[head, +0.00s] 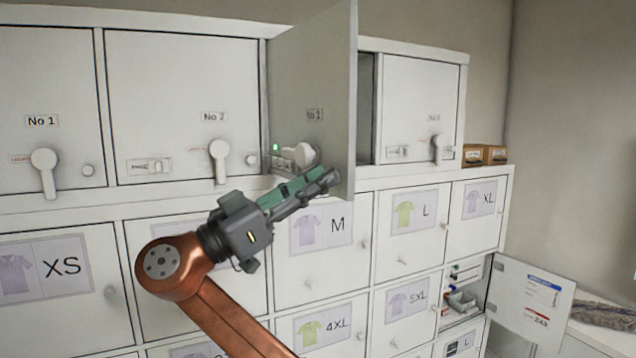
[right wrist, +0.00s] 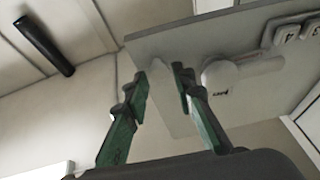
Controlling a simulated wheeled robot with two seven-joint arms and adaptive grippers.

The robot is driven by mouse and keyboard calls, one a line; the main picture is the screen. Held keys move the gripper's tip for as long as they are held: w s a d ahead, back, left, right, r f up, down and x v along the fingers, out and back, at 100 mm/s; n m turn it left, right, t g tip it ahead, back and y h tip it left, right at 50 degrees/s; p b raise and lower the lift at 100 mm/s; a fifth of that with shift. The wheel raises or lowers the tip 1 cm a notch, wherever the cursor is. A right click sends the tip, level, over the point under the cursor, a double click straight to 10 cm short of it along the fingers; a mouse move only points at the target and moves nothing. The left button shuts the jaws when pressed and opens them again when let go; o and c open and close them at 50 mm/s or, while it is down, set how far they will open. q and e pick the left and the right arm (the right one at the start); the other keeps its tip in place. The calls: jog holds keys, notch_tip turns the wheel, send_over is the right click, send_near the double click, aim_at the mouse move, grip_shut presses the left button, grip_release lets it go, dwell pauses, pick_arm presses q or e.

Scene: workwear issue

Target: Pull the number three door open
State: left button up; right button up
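The number three door (head: 335,60) stands swung outward in the head view, hinged at its left, its marked front face showing. A dark gap of the compartment shows past its free edge. Its pale handle (head: 298,155) is low on the face, beside a small green light; the handle also shows in the right wrist view (right wrist: 220,75). My right gripper (head: 322,183) is at the door's lower part, near the free edge. In the right wrist view its green fingers (right wrist: 162,78) are apart, close to the door panel; I cannot tell whether they touch it. My left gripper is out of view.
The No 1 door (head: 70,90) and No 2 door (head: 180,90) are shut, as is the right-hand locker door (head: 415,100). Size-marked doors fill the rows below. A small low door (head: 535,305) stands open at right. Small brown boxes (head: 485,154) sit on the ledge.

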jog(key=shift+o, duration=0.9)
jog(key=shift+w+f, duration=0.1)
jog(key=shift+f, duration=0.05)
jog(key=v, duration=1.2)
